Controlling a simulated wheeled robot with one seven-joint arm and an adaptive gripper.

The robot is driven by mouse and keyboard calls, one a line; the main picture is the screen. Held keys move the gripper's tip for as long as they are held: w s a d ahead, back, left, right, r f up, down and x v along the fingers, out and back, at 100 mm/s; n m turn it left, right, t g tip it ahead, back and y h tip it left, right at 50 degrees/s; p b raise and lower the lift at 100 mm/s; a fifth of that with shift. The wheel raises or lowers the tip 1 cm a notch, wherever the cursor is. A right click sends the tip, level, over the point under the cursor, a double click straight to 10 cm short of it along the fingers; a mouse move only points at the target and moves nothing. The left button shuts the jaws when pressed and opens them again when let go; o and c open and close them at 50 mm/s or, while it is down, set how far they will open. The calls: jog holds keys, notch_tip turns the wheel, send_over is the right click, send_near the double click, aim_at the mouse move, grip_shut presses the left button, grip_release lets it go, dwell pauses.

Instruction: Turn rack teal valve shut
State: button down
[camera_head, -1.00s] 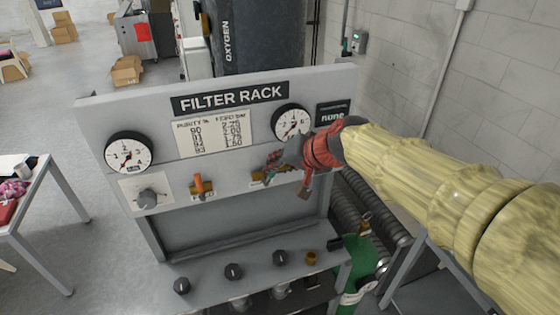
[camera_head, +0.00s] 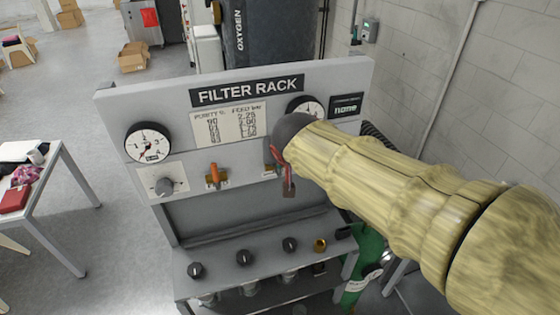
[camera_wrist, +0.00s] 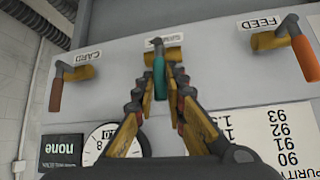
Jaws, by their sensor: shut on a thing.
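The teal valve handle (camera_wrist: 160,72) shows in the wrist view, running down the picture from its brass body (camera_wrist: 172,53). My gripper (camera_wrist: 158,82) is shut on the teal handle, with one finger on each side. In the head view, my gripper (camera_head: 282,166) is at the middle of the filter rack panel, mostly behind my arm. A bit of the valve's brass body (camera_head: 268,171) shows left of it; the teal handle is hidden there.
The orange FEED valve handle (camera_head: 215,174) stands left of my gripper, and it also shows in the wrist view (camera_wrist: 304,57). The CARD valve (camera_wrist: 57,92) is on the other side. A grey knob (camera_head: 164,186) and dials (camera_head: 148,141) share the panel.

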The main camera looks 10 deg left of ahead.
jog(key=shift+s+f+h+b, duration=0.15)
jog(key=shift+f+h+b, duration=0.15)
jog(key=shift+b, duration=0.1)
jog(key=c, duration=2.2)
grip_release()
jog(key=o, duration=0.4)
jog(key=shift+r, duration=0.2)
jog(key=shift+r, duration=0.15)
jog(key=v, duration=1.1)
jog(key=shift+s, duration=0.45)
jog(key=shift+n, duration=0.3)
